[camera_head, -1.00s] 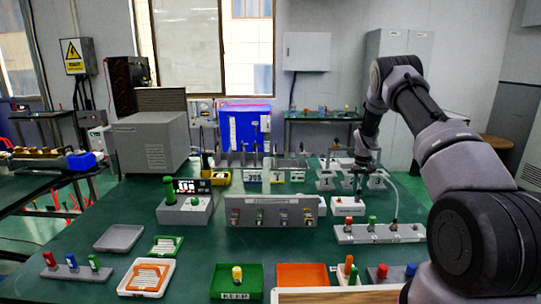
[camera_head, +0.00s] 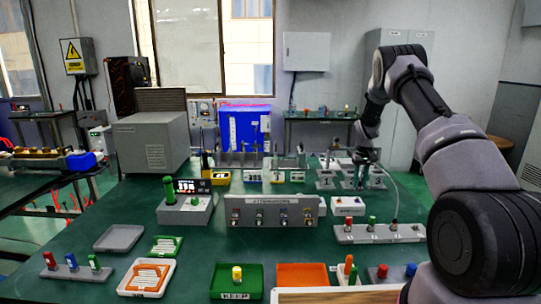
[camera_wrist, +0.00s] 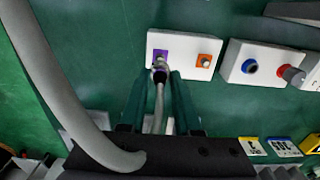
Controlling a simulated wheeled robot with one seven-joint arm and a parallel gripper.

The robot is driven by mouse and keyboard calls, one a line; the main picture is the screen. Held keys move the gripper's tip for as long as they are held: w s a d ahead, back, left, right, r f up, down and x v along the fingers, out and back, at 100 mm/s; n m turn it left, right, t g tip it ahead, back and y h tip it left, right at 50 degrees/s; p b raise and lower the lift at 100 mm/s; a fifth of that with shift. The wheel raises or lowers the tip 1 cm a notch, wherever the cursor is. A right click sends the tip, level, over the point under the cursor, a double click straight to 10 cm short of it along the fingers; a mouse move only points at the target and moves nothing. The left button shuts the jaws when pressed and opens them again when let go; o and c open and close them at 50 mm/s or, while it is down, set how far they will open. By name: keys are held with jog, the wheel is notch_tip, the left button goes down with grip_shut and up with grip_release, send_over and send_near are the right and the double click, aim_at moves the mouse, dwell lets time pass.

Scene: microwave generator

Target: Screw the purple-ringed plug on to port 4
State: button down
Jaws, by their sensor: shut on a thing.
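My gripper (camera_wrist: 161,82) is shut on the purple-ringed plug (camera_wrist: 160,75) in the wrist view, with a grey cable running back between the fingers. The plug's tip points at a purple-marked port (camera_wrist: 161,56) on a white box (camera_wrist: 180,68) and overlaps it. I cannot tell whether the tip touches or is threaded on. No port number is legible. In the head view my gripper (camera_head: 368,156) is small, at the back right of the table, and the plug cannot be made out.
An orange-marked port (camera_wrist: 205,60) is beside the purple one. Another white box (camera_wrist: 262,66) to the right bears a blue ring and a red cap. A thick grey cable (camera_wrist: 58,80) crosses the wrist view's left side. In the head view a four-socket panel (camera_head: 270,211) stands mid-table.

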jog(key=shift+r, duration=0.65)
jog(key=shift+s+d+f, duration=0.15)
jog(key=shift+s+d, duration=0.7)
jog(key=shift+d, duration=0.1)
jog(key=shift+s+d+f, duration=0.1)
jog(key=shift+s+d, duration=0.7)
jog(key=shift+d, duration=0.1)
jog(key=shift+d, duration=0.1)
jog(key=shift+s+d+f, duration=0.2)
jog(key=shift+s+d, duration=1.45)
jog(key=shift+d, duration=0.15)
jog(key=shift+s+d+f, duration=0.2)
jog(key=shift+s+d, duration=1.45)
jog(key=shift+d, duration=0.2)
jog(key=shift+d, duration=0.1)
jog(key=shift+s+d+f, duration=0.2)
jog(key=shift+s+d, duration=1.4)
jog(key=shift+d, duration=0.2)
